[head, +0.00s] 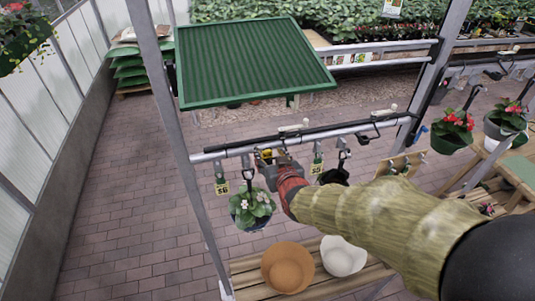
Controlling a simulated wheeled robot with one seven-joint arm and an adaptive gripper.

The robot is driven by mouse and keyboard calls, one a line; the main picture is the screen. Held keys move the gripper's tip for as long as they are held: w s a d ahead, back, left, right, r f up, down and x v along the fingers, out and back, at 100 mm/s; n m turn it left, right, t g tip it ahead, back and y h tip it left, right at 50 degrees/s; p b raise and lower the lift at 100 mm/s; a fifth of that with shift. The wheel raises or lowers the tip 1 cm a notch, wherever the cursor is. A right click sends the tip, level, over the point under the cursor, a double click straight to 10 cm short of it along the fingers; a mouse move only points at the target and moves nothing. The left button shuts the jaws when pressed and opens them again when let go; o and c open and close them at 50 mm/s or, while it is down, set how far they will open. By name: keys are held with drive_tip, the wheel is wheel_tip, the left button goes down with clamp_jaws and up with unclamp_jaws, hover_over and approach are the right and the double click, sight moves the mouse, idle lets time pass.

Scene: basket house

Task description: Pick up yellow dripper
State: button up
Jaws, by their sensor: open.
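A small yellow piece (267,154), which looks like the yellow dripper, shows at the metal pipe (225,154), right at the end of my gripper. My gripper (266,158) is at the end of my arm, which reaches in from the lower right. Its jaws are open and lie at or around the yellow piece. I cannot tell whether they touch it. The gripper and the pipe hide most of the dripper.
A potted plant with white flowers (252,206) hangs just below left of my gripper, and a black hanger (333,175) is to the right. A green ribbed tray (250,60) is above. Orange (288,268) and white (343,256) pots stand on a slatted wooden bench below.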

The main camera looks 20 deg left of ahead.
sight(268, 152)
drive_tip(key=shift+p+x, duration=0.4)
drive_tip(key=shift+x, duration=1.25)
drive_tip(key=shift+a, duration=0.1)
drive_tip(key=shift+c, duration=0.7)
drive_tip(key=c, duration=0.7)
drive_tip(key=shift+c, duration=0.2)
